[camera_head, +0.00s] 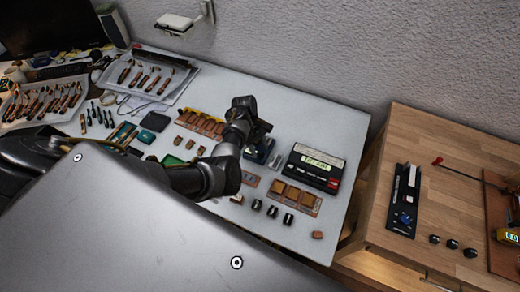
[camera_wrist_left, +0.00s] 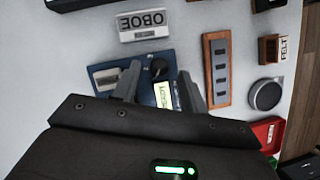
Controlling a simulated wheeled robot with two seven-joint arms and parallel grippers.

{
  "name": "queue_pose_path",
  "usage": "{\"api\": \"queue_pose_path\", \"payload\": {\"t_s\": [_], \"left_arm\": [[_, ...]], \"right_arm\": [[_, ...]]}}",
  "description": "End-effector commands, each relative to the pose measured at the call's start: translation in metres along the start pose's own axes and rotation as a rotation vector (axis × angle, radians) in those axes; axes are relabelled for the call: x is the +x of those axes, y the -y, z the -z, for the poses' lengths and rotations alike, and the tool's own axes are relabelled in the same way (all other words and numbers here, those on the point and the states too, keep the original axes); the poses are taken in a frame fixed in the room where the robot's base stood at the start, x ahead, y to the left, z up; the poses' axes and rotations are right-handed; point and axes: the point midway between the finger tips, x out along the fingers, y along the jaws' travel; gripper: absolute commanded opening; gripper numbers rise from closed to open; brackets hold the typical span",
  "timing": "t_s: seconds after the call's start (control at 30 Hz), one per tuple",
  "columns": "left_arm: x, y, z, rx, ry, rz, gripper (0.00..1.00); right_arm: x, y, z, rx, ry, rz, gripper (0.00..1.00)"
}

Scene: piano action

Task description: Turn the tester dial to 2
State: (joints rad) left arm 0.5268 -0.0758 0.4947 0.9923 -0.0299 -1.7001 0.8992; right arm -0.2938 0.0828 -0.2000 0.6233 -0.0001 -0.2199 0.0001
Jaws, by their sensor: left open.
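A blue box with a small black dial (camera_wrist_left: 158,68) and a pale label lies on the white table. In the left wrist view, my open left gripper (camera_wrist_left: 159,82) has one finger on each side of the dial. Contact cannot be told. The dial's setting is not readable. In the head view, the blue box (camera_head: 258,153) is partly hidden beneath my left gripper (camera_head: 257,138). A black device with a lit green display (camera_head: 318,158) stands right of it. My right gripper is not in view.
Wooden trays, black knobs (camera_head: 272,211) and small parts lie close around the box. An OBOE plate (camera_wrist_left: 143,25) lies beside it. The wooden bench (camera_head: 455,175) at right holds a black panel with a blue knob (camera_head: 405,218).

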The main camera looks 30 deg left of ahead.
Motion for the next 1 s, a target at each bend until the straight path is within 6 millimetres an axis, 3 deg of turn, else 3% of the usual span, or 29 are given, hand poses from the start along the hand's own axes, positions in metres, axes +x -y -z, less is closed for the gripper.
{"api": "queue_pose_path", "payload": {"t_s": [0.2,0.47,0.8,1.0], "left_arm": [[0.015,0.000,0.000,-0.001,0.000,-0.001,0.43],[0.016,0.000,0.000,-0.001,-0.001,-0.001,0.43],[0.015,0.000,0.000,-0.001,-0.001,-0.001,0.00],[0.015,0.000,0.000,0.009,-0.001,0.003,0.00]], "right_arm": [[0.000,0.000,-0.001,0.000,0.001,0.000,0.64],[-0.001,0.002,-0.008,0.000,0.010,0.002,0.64],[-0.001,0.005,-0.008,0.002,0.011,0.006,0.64],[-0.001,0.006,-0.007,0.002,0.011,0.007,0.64]]}}
